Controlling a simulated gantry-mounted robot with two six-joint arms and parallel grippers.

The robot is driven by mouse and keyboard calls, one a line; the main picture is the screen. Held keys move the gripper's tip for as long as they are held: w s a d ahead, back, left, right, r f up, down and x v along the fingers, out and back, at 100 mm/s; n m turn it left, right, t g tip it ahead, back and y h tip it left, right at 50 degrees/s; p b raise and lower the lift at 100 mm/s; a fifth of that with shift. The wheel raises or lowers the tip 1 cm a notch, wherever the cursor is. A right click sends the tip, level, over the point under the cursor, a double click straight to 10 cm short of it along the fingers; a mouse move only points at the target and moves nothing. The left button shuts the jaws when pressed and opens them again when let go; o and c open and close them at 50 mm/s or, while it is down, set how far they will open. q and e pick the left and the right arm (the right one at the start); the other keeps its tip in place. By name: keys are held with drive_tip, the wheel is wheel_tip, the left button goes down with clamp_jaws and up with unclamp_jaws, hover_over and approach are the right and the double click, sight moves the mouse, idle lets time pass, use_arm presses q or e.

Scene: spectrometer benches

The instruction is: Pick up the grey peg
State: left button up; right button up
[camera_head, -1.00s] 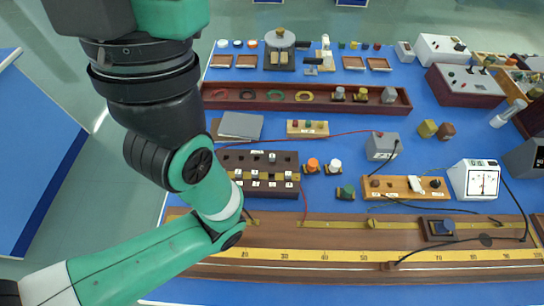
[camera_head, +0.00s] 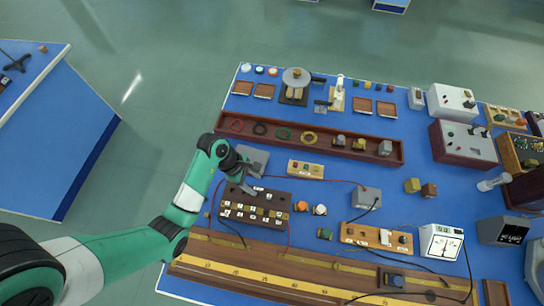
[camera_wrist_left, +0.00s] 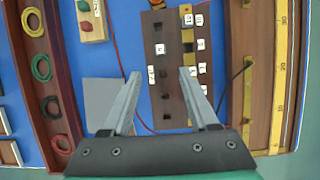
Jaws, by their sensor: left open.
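My left gripper (camera_head: 247,184) is open, above the left end of a dark brown block (camera_head: 272,209) with labelled sockets. In the left wrist view, its two fingers (camera_wrist_left: 159,74) are apart with nothing between them, pointing toward this block (camera_wrist_left: 165,100). Dark square holes and white labels show on the block. I cannot pick out a grey peg for certain on it. My right gripper is not in view.
A flat grey plate (camera_head: 252,158) lies behind the block, partly hidden by my gripper. A long red-brown tray (camera_head: 310,148) holds coloured rings and small grey and brass pieces. A wooden rail with a yellow scale (camera_head: 270,280) runs along the front. Thin wires cross nearby.

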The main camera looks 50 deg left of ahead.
use_arm(q)
drive_tip(key=b, duration=0.2)
hover_over(267, 196)
drive_tip(key=s+a, duration=0.1)
drive_tip(key=a, duration=0.1)
wheel_tip(267, 196, down, 6)
drive_tip(key=shift+s+a+r, duration=0.1)
drive_tip(key=shift+s+r, duration=0.05)
drive_tip(key=shift+r, duration=0.1)
drive_tip(key=b+x, duration=0.2)
drive_tip(key=x, duration=0.3)
drive_tip(key=shift+d, duration=0.25)
clamp_jaws()
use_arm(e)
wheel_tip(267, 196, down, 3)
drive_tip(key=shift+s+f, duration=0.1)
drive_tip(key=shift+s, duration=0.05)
